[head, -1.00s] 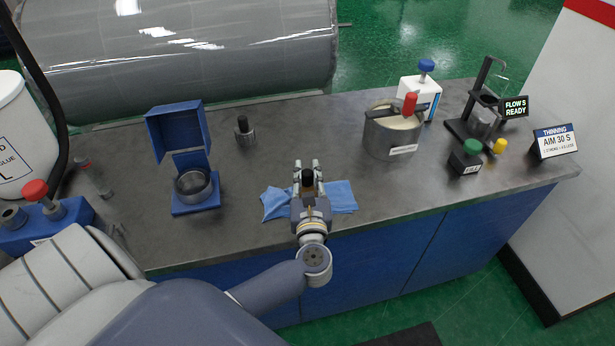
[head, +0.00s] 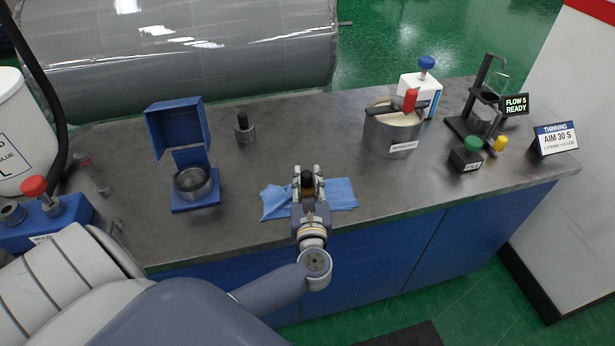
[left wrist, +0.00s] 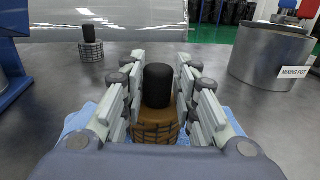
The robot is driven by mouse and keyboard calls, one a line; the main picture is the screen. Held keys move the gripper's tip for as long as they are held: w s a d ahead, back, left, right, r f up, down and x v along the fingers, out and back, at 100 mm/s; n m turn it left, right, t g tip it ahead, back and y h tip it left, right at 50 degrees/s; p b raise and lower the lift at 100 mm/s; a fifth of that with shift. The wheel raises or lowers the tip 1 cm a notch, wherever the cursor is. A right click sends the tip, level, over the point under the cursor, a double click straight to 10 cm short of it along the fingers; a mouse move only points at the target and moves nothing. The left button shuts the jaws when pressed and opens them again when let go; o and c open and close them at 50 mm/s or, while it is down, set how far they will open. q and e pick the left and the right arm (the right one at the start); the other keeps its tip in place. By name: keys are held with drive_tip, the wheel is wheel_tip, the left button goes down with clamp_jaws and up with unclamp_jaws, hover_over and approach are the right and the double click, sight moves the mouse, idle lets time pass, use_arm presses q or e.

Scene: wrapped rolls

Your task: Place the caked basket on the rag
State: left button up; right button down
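The caked basket (left wrist: 156,122) is brown and crusted, with a black knob on top. It stands upright between the fingers of my left gripper (left wrist: 163,105), which are spread with gaps beside it. In the head view the caked basket (head: 307,186) is over the blue rag (head: 342,194) and appears to stand on it. My left gripper (head: 308,180) is open around it, low over the rag. The rag also shows in the left wrist view (left wrist: 82,119). The basket's bottom is partly hidden by my gripper. My right gripper is not in view.
A clean basket (head: 245,131) with a black knob stands behind and left. A blue open-lidded box (head: 179,132) with a metal cup (head: 193,183) is at left. The mixing pot (head: 392,133) is at right, with a cup stand (head: 477,122) beyond. The bench's middle is clear.

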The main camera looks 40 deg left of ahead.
use_arm(q)
drive_tip(key=shift+o, duration=0.8)
drive_tip(key=shift+w+a+f, duration=0.1)
drive_tip(key=shift+f, duration=0.15)
drive_tip(key=shift+r, duration=0.15)
drive_tip(key=shift+r+p, duration=0.55)
drive_tip(key=shift+r, duration=0.05)
drive_tip(key=shift+w+r+p, duration=0.1)
drive_tip(key=shift+r+p, duration=0.35)
drive_tip(key=shift+p, duration=0.05)
drive_tip(key=shift+s+d+f+b, duration=0.7)
drive_tip(key=shift+s+b, duration=0.1)
drive_tip(key=shift+s, duration=0.15)
drive_tip(key=b+v, duration=0.2)
drive_tip(key=v, duration=0.7)
drive_tip(key=shift+s+d+r, duration=0.3)
drive_tip(key=shift+r, duration=0.05)
